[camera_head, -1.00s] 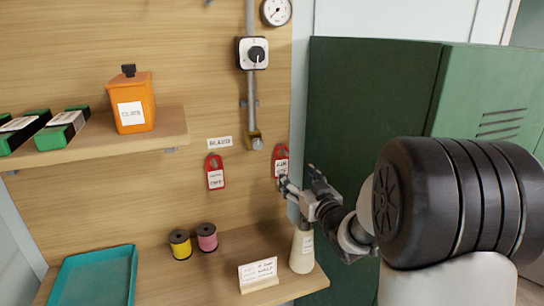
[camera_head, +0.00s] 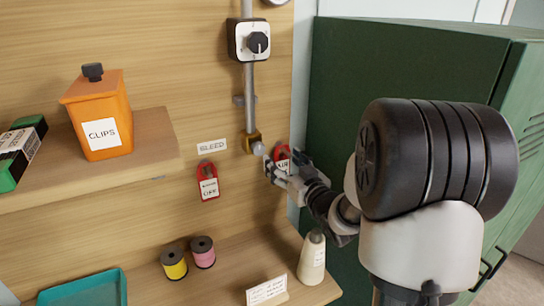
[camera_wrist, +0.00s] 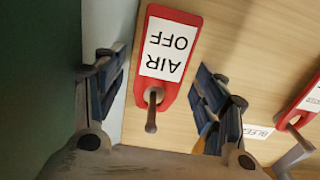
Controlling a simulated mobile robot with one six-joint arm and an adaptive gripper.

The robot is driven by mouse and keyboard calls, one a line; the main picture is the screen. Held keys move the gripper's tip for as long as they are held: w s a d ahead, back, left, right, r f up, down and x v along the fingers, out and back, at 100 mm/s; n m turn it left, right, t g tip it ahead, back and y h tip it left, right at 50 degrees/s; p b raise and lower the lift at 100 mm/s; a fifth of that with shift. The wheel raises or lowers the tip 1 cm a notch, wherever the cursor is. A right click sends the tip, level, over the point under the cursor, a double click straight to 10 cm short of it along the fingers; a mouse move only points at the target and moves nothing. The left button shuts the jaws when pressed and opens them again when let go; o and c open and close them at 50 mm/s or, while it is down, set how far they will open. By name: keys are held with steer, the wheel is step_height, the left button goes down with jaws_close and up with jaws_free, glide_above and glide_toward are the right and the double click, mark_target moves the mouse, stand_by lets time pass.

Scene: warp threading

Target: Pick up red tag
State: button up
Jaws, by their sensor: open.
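Two red tags hang on the wooden back panel. The right red tag (camera_head: 283,160) is partly hidden behind my gripper (camera_head: 288,173) in the head view. In the wrist view this red tag (camera_wrist: 195,22) reads "AIR OFF" and hangs on a peg (camera_wrist: 152,110). It lies between the two open fingers of my gripper (camera_wrist: 158,85), and no finger is seen closed on it. The left red tag (camera_head: 208,181) hangs below the "BLEED" label (camera_head: 212,146). Part of it also shows at the right edge of the wrist view (camera_wrist: 300,100).
A pipe with a knob box (camera_head: 249,40) and brass valve end (camera_head: 252,142) runs just left of the right tag. A green cabinet (camera_head: 400,60) stands at right. A cone bottle (camera_head: 312,258), yellow spool (camera_head: 174,264) and pink spool (camera_head: 203,252) stand below.

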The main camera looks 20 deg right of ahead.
steer(key=shift+w, duration=0.3)
steer(key=shift+s+r, duration=0.1)
steer(key=shift+s, duration=0.35)
steer(key=shift+c, duration=0.5)
steer(key=shift+w, duration=0.15)
steer(key=c, duration=0.9)
